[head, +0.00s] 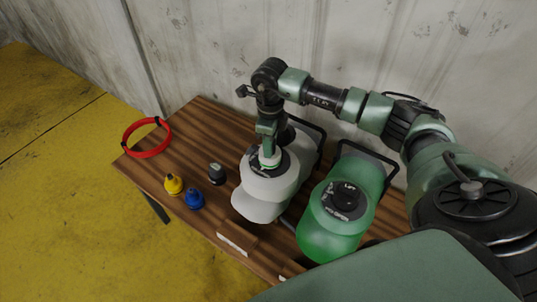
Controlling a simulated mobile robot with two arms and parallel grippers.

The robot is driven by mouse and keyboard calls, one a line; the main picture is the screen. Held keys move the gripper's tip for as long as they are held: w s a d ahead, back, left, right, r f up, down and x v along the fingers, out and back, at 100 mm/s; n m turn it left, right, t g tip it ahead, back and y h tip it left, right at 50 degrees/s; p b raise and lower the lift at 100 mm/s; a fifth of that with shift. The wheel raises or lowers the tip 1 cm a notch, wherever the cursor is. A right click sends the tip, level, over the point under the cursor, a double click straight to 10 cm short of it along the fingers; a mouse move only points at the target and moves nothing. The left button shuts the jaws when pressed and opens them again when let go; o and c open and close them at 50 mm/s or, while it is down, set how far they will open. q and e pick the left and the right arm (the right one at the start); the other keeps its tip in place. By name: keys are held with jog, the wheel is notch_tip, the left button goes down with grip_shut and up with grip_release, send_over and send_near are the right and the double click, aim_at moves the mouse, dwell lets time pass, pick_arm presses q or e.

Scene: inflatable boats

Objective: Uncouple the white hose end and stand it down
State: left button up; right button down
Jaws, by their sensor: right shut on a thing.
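My right gripper (268,147) points down over the white inflatable boat (265,205) on the wooden table. It is shut on the white hose end (270,161), of which only a small pale part shows below the fingers. The hose end is at the boat's dark round valve plate (284,163); whether it is seated there or just above cannot be told. The gripper and wrist hide most of it. My left gripper is not in view.
A green inflatable boat (322,238) with a dark lift-to-open valve lies to the right. Yellow (173,184), blue (194,199) and dark grey (217,174) fittings stand to the left. A red hoop (147,138) lies at the table's left. Bare wood (200,125) shows behind the fittings.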

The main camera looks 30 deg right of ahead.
jog(key=shift+f+n, duration=0.1)
jog(key=shift+n, duration=0.2)
jog(key=shift+f+n+b, duration=0.15)
jog(key=shift+n+b, duration=0.6)
jog(key=shift+n, duration=0.75)
jog(key=shift+r+n, duration=0.2)
jog(key=shift+n, duration=0.2)
